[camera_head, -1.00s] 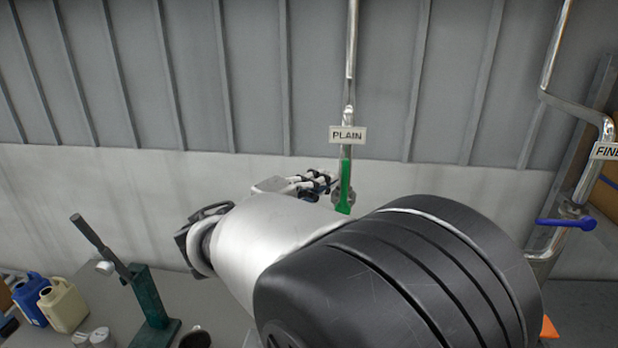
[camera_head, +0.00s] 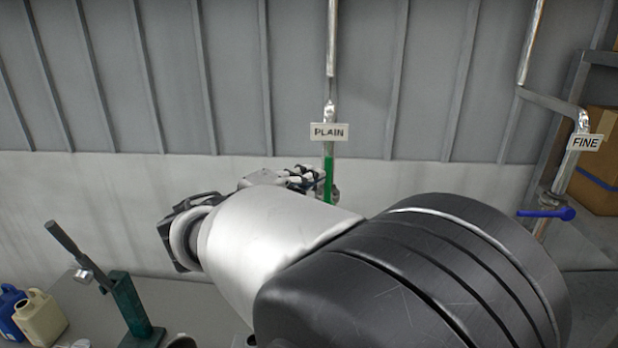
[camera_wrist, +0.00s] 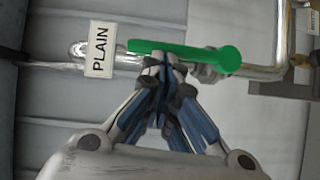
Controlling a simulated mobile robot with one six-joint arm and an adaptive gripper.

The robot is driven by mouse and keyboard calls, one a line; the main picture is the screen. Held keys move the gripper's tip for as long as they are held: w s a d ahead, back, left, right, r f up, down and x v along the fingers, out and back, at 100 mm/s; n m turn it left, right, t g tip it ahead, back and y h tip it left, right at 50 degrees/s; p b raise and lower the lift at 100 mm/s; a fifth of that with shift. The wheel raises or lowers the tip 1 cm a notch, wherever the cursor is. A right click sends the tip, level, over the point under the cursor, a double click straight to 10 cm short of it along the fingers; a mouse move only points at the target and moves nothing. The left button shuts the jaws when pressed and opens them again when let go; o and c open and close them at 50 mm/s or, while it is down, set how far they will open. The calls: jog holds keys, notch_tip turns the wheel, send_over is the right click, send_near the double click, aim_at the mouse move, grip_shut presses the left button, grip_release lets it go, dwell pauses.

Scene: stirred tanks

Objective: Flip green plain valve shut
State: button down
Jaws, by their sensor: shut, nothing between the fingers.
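The green valve handle (camera_head: 328,178) lies along the vertical metal pipe below the PLAIN label (camera_head: 328,132). In the wrist view the green handle (camera_wrist: 185,50) runs along the same line as the pipe, with its round pivot end at the right and its free end near the PLAIN label (camera_wrist: 100,50). My gripper (camera_wrist: 163,65) is shut and empty, its fingertips at the handle's edge, between its free end and pivot. I cannot tell whether they touch. In the head view my gripper (camera_head: 312,180) is just left of the handle, and my arm hides what is below.
A blue valve handle (camera_head: 546,213) sits crosswise on the FINE (camera_head: 585,143) pipe at the right. A green stand with a lever (camera_head: 133,308) and a cream jug (camera_head: 40,318) are at the lower left. A cardboard box (camera_head: 600,160) stands at the right.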

jog(key=shift+d+r+m+b, duration=0.1)
jog(key=shift+d+m+b, duration=0.2)
jog(key=shift+b, duration=0.2)
jog(key=d+f+m+g+y+b, duration=0.2)
jog(key=d+f+m+y+b, duration=0.1)
jog(key=d+m+y+b, duration=0.5)
jog(key=shift+s+d+f+g+b, duration=0.2)
jog(key=shift+d+f+g+b, duration=0.2)
jog(key=shift+d+b, duration=1.65)
jog(key=shift+a+f+b, duration=0.1)
jog(key=shift+a+b, duration=0.45)
jog(key=shift+b, duration=0.1)
jog(key=s+r+p, duration=0.4)
jog(key=s+r, duration=0.5)
jog(key=shift+a+r, duration=0.3)
jog(key=shift+a, duration=0.05)
